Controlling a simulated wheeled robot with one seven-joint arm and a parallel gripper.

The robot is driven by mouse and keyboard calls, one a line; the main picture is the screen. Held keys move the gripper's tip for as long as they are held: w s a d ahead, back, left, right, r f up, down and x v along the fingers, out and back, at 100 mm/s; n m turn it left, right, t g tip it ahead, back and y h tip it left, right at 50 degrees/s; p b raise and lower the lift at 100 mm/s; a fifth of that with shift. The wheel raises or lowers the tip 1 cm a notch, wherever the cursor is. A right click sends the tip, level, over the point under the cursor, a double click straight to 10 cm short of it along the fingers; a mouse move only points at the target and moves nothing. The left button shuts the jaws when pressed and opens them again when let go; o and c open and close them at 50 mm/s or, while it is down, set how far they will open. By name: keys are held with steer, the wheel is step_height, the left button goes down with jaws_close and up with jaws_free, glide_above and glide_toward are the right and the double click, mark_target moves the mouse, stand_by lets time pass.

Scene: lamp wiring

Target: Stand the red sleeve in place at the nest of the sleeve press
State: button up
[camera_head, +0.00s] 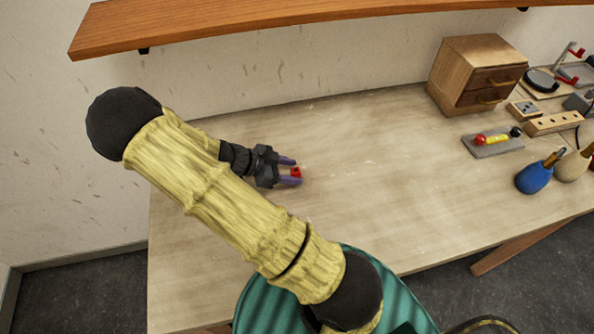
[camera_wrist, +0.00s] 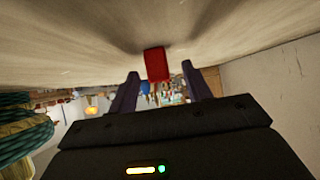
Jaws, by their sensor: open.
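The red sleeve (camera_head: 296,172) is on the left part of the table. My gripper (camera_head: 290,171) is open, low over the table, with one finger on each side of the sleeve. In the wrist view the sleeve (camera_wrist: 156,64) shows between the two dark fingers (camera_wrist: 160,72), with a visible gap to each. A device with an upright post and red parts (camera_head: 570,72) stands at the far right back; it may be the sleeve press, but I cannot make out a nest.
A wooden drawer box (camera_head: 478,75) stands at the back right. In front are a grey tray (camera_head: 495,147) with coloured pieces, a wooden block with holes (camera_head: 553,124) and a blue bulb-shaped tool (camera_head: 534,177). A shelf (camera_head: 300,20) hangs above. The middle of the table is clear.

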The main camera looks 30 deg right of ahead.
steer(key=shift+s+d+f, duration=0.15)
steer(key=shift+s, duration=0.05)
stand_by(0.3)
jaws_close()
steer(key=shift+w, duration=0.1)
step_height(320, 180, up, 10)
steer(key=b, duration=0.1)
stand_by(0.5)
stand_by(0.4)
